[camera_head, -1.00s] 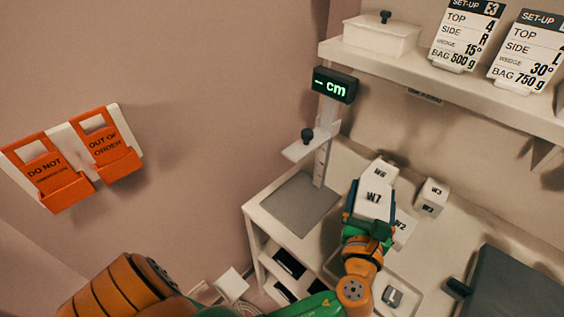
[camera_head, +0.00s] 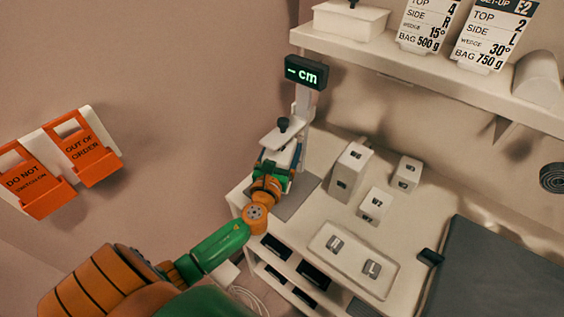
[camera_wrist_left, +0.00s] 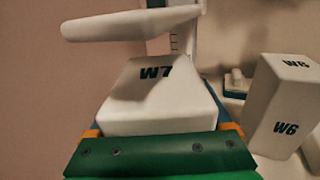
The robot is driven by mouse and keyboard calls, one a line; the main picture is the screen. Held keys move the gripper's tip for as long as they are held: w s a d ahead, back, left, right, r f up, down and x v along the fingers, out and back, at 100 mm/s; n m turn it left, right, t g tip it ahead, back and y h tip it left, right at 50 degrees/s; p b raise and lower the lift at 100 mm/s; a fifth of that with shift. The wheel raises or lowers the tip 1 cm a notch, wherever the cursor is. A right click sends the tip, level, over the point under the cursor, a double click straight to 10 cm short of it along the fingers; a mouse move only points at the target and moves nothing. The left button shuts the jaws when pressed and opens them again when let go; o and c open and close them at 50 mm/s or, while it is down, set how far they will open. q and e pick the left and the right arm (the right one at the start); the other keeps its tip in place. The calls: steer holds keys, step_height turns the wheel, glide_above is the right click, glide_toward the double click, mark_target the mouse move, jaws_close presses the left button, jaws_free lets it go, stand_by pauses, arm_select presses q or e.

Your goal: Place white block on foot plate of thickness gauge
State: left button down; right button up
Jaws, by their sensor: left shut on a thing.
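The thickness gauge (camera_head: 306,72) stands at the table's back left corner, its display reading "– cm". Its grey foot plate (camera_head: 296,203) is partly covered by my arm. My left gripper (camera_head: 276,166) is shut on the white block W7 (camera_wrist_left: 150,95), which fills the lower middle of the left wrist view. The gripper is at the gauge, over the foot plate. The gauge's white sliding arm (camera_wrist_left: 130,24) shows beyond and above the block. Whether the block touches the plate is hidden. My right gripper is not in view.
White blocks W6 (camera_head: 350,170), W2 (camera_head: 374,205) and W3 (camera_head: 406,173) stand right of the gauge. A tray (camera_head: 346,278) with two small grey pieces lies in front. A dark mat (camera_head: 480,265) lies at right. A shelf (camera_head: 430,80) runs above.

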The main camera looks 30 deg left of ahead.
arm_select(q)
step_height(320, 180, down, 4)
steer(key=b, duration=0.2)
steer(key=shift+d+f+b, duration=0.1)
steer(key=shift+f+b, duration=0.1)
steer(key=shift+b, duration=0.1)
steer(key=shift+a+f, duration=0.1)
steer(key=shift+a, duration=0.1)
jaws_free()
steer(key=shift+s+d, duration=0.1)
steer(key=shift+s, duration=0.05)
steer(key=v, duration=1.1)
steer(key=shift+s+b, duration=0.3)
steer(key=shift+s, duration=0.05)
